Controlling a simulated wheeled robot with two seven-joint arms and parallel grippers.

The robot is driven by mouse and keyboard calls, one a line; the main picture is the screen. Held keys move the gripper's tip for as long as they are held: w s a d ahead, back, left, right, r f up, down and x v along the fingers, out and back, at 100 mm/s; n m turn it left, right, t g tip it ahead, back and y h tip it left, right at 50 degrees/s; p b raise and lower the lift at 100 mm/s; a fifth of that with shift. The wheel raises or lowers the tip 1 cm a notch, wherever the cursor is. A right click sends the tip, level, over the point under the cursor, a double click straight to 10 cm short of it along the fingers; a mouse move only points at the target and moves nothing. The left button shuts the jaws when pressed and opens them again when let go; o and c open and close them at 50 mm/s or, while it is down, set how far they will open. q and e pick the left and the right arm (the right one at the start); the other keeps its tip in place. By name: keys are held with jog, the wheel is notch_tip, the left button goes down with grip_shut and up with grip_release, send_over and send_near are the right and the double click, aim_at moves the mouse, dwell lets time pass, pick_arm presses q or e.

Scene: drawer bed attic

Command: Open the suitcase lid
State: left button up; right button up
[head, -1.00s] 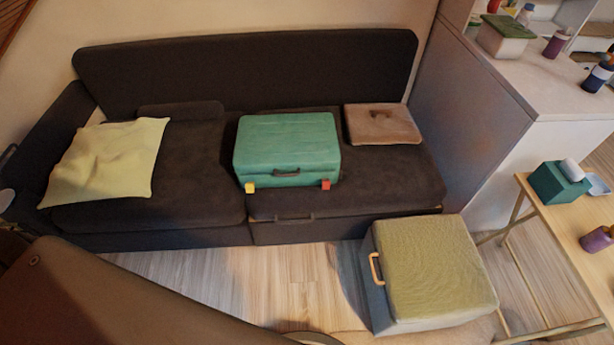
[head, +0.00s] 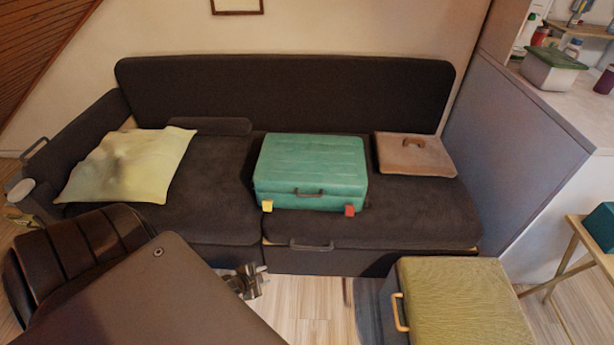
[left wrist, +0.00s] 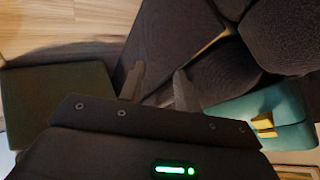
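The teal suitcase (head: 312,167) lies flat on the dark sofa with its lid shut. Its dark handle (head: 308,192) is on the front side, between a yellow latch (head: 267,206) and a red latch (head: 349,210). My left gripper (head: 250,281) is low in front of the sofa, to the left of and below the suitcase, apart from it. In the left wrist view its two fingers (left wrist: 158,88) are spread with nothing between them. Part of the suitcase (left wrist: 268,108) and the yellow latch (left wrist: 264,126) show at the right there. My right gripper is not in view.
The sofa (head: 210,185) also holds a pale yellow pillow (head: 130,165) and a brown flat case (head: 414,156). An olive-topped box stool (head: 465,300) stands on the floor at front right. A counter side (head: 520,150) rises to the right of the sofa.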

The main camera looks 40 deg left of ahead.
pick_arm(q)
jog(key=w+a+r+m+t+h+b, duration=0.1)
jog(key=w+r+m+t+h+b, duration=0.1)
jog(key=w+r+m+t+b, duration=0.65)
jog(key=w+a+r+m+g+h+p, duration=0.15)
jog(key=w+r, duration=0.45)
jog(key=r, duration=0.7)
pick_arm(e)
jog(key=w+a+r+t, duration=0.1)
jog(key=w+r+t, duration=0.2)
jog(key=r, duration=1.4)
pick_arm(q)
jog(key=b+x, duration=0.2)
jog(key=x, duration=0.9)
jog(key=shift+f+b, duration=0.3)
jog(key=shift+b, duration=0.05)
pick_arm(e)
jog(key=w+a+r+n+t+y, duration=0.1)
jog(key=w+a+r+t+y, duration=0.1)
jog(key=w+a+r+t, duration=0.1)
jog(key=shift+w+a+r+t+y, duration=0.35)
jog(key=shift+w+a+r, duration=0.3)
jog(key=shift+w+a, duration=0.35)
pick_arm(q)
jog(key=shift+s, duration=0.1)
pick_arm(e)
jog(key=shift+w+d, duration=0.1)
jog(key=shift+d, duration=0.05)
